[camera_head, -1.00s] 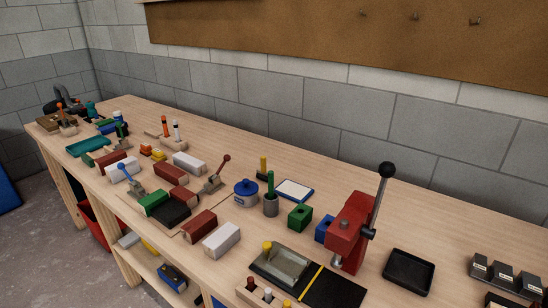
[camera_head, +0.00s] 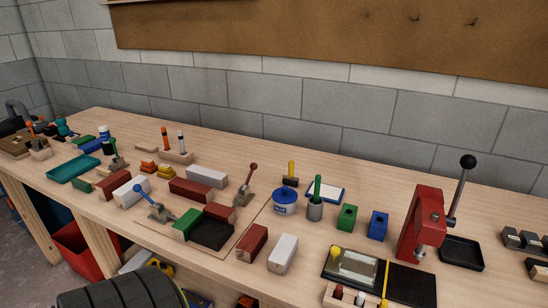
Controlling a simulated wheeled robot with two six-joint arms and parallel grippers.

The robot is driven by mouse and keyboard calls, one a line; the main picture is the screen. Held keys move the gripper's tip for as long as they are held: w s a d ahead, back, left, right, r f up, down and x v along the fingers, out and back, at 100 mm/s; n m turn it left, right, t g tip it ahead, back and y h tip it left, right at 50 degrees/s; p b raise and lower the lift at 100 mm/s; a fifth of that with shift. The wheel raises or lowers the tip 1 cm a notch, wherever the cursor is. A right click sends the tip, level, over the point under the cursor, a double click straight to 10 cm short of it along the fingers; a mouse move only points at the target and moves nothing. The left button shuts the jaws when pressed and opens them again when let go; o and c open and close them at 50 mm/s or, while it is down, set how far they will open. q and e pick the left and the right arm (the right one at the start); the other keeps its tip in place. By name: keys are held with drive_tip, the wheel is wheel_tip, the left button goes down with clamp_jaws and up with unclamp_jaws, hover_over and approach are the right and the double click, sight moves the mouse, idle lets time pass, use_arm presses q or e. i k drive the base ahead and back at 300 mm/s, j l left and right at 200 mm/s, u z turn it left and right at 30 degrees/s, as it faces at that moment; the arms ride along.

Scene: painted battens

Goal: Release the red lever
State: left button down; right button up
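The red lever (camera_head: 249,178) is a toggle-clamp handle with a dark red knob, on a small grey metal clamp base near the middle of the workbench. The handle stands up, tilted slightly to the right. The base sits at the back right of a thin board (camera_head: 239,236), close to a black pad (camera_head: 212,233) and a red-brown batten (camera_head: 191,190). Whether the clamp presses on anything is too small to tell. Neither of my grippers is in view.
A similar clamp with a blue lever (camera_head: 148,197) stands to the left, and one with a green lever (camera_head: 114,149) farther left. A red press (camera_head: 421,222) stands at right.

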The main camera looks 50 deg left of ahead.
sight(253, 166)
drive_tip(key=k+j+z, duration=0.35)
drive_tip(key=k+j, duration=1.1)
